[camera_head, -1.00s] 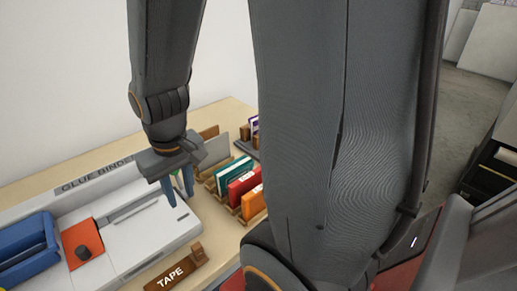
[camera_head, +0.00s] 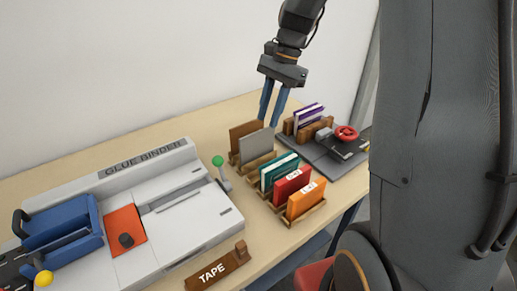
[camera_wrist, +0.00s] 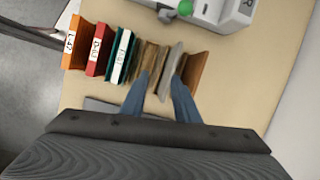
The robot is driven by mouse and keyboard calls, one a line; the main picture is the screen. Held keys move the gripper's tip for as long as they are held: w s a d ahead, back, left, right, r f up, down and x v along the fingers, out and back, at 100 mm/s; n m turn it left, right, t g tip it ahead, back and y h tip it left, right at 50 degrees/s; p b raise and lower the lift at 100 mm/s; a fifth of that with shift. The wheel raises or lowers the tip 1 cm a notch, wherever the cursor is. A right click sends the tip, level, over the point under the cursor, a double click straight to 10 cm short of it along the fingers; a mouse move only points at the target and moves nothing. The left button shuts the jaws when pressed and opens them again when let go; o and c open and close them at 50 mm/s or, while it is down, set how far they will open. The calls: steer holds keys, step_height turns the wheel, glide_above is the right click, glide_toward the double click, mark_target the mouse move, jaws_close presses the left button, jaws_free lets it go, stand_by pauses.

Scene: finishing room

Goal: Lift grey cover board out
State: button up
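The grey cover board (camera_head: 256,146) stands upright in a wooden rack, between a brown board (camera_head: 239,134) behind it and an empty-looking slot in front. In the wrist view the grey board (camera_wrist: 171,66) shows edge-on from above, beside the brown board (camera_wrist: 196,68). My gripper (camera_head: 269,123) is open and points down at the rack, with its blue fingertips close to the board's top edge. In the wrist view the fingers (camera_wrist: 161,80) are apart, with the grey board's edge between or just past them. I cannot tell whether they touch it.
Teal (camera_head: 278,172), red (camera_head: 291,186) and orange (camera_head: 306,199) books stand in the same row. The glue binder (camera_head: 190,225) with its green knob (camera_head: 218,161) is at left. A press with a red wheel (camera_head: 346,132) and purple books (camera_head: 309,116) are at right.

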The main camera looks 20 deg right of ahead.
mark_target(259, 131)
steer(key=shift+w+d+r+m+y, duration=0.25)
steer(key=shift+w+m, duration=0.2)
steer(key=shift+w, duration=0.15)
steer(key=shift+w+d+r+m+y, duration=0.15)
steer(key=shift+w+r+m, duration=0.1)
steer(key=shift+w+m, duration=0.25)
steer(key=shift+w+a+f, duration=0.1)
steer(key=shift+a+f, duration=0.05)
steer(key=shift+f, duration=0.05)
steer(key=p+x, duration=0.3)
steer(key=x, duration=0.3)
steer(key=shift+a+f, duration=0.2)
steer(key=shift+a, duration=0.1)
steer(key=shift+f, duration=0.25)
steer(key=shift+f, duration=0.25)
jaws_close()
